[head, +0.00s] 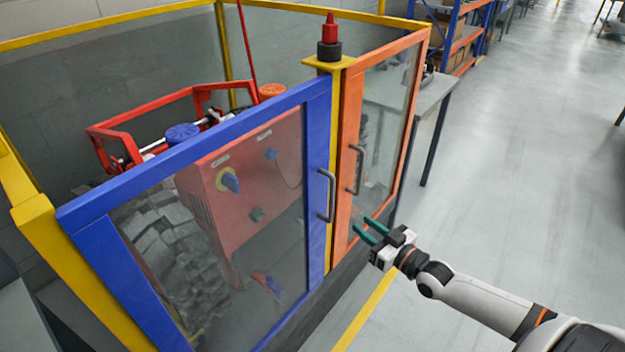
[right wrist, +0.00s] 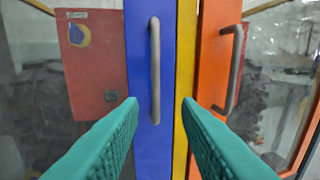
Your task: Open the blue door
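The blue door (head: 318,130) is a blue frame with a clear pane, closed against the yellow post. Its grey bar handle (head: 326,195) is upright near the door's right edge. In the right wrist view the blue door's handle (right wrist: 155,70) stands ahead, between the lines of my two green fingers. My right gripper (head: 367,230) is open and empty, in front of the orange door's lower part, right of and lower than the blue handle. The right wrist view shows its fingers (right wrist: 160,115) spread wide, apart from the handle. My left gripper is not in view.
An orange door (head: 345,120) with its own handle (head: 356,170) adjoins the yellow post (head: 334,150). A red and black beacon (head: 329,40) tops the post. Red machinery stands behind the panes. A grey table (head: 425,100) is behind right. The floor at right is clear.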

